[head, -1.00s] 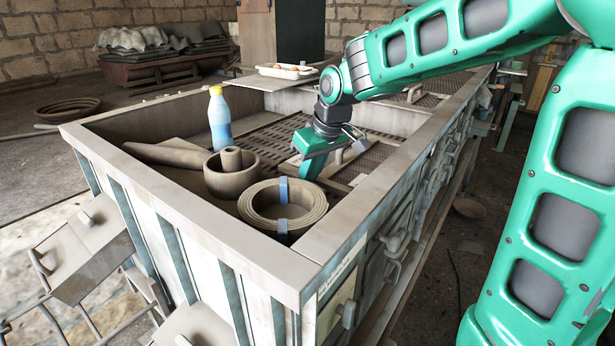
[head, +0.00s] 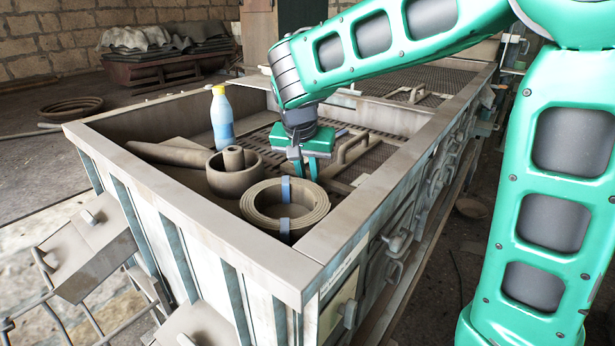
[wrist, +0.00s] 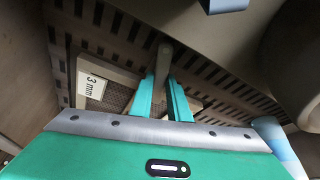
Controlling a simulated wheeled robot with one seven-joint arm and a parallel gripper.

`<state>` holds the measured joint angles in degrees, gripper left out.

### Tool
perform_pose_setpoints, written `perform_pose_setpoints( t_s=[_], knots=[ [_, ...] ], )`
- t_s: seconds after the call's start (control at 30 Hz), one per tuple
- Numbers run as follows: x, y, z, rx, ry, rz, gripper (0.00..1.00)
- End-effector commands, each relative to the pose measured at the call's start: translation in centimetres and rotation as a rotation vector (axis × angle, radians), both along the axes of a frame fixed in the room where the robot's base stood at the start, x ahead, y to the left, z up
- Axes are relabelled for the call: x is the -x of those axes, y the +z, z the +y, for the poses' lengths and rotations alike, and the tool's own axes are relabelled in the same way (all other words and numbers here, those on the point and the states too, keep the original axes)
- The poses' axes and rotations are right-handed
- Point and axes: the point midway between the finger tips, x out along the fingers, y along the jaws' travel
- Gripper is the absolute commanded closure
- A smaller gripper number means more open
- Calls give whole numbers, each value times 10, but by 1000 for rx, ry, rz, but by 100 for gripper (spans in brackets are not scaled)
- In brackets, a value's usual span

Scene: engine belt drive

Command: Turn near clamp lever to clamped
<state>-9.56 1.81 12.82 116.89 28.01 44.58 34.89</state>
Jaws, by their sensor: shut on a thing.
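My gripper (head: 306,167) is down inside the large grey bin, over the slotted floor, with its two green fingers pointing downward. In the wrist view my gripper (wrist: 163,98) has its fingers on either side of a narrow grey-brown lever (wrist: 163,62), shut on it. The lever runs away from the fingers over the slotted grate. In the head view the gripper and the objects around it hide most of the lever, and I cannot read its setting there. A screen panel with a "3 mm" label (wrist: 92,86) lies beside the lever.
A raised handle (head: 351,148) is close on the right.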

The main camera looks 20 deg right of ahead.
Motion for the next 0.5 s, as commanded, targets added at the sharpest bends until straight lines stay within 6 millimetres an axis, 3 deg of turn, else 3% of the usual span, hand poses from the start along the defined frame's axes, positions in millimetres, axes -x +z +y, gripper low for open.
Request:
perform_pose_setpoints(
  t_s=[0.5],
  knots=[
    [-3,1,4,-2,-306,-4,100]
  ],
)
